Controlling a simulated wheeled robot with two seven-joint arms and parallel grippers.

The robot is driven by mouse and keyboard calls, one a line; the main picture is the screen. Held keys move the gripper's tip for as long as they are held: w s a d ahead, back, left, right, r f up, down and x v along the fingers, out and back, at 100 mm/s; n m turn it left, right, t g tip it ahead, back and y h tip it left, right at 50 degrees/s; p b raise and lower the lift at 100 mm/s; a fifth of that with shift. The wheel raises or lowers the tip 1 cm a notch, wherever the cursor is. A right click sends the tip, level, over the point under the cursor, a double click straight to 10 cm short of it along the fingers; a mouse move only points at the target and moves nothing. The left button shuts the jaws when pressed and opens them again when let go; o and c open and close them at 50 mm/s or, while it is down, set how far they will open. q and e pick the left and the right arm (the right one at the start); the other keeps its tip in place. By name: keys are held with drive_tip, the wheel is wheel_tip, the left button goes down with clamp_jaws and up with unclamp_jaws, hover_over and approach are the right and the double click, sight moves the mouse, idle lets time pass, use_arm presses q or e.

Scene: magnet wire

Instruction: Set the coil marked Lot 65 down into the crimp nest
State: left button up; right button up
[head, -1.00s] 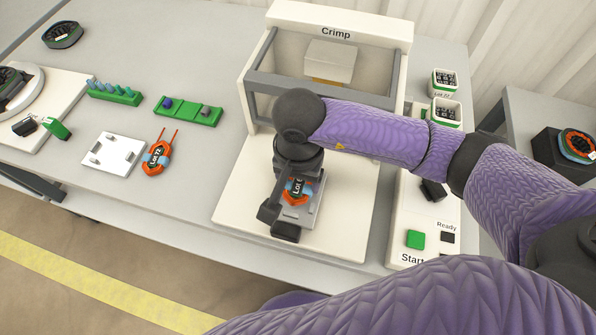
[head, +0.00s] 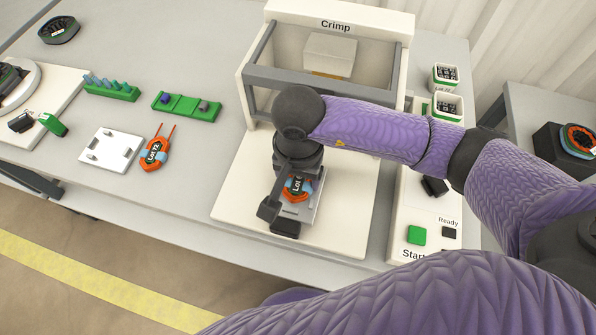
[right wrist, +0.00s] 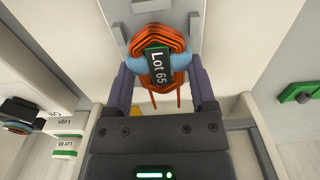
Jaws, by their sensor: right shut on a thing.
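The coil marked Lot 65 (right wrist: 160,66) is an orange wire loop with light-blue wraps and a black label. In the right wrist view it lies between the fingers of my right gripper (right wrist: 162,84), which is shut on it. Its two leads point toward the palm. In the head view the coil (head: 298,186) is partly hidden by the wrist. It is over the grey metal plate of the crimp nest (head: 308,213), which also shows beyond the coil in the right wrist view (right wrist: 148,20). I cannot tell whether coil and nest touch. My left gripper is out of view.
The crimp press (head: 328,60) stands behind the nest. A Lot 72 coil (head: 155,154) lies beside a white fixture (head: 110,147) at left. Green racks (head: 187,107) are farther back.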

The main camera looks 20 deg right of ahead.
drive_tip(key=shift+f+b, duration=0.45)
drive_tip(key=shift+f, duration=0.1)
drive_tip(key=o, duration=1.3)
drive_tip(key=shift+c, duration=0.2)
drive_tip(key=shift+r, duration=0.15)
drive_tip(key=shift+r+p, duration=0.3)
wheel_tip(320, 180, up, 4)
drive_tip(key=p, duration=0.3)
drive_tip(key=shift+r, duration=0.2)
drive_tip(key=shift+f, duration=0.1)
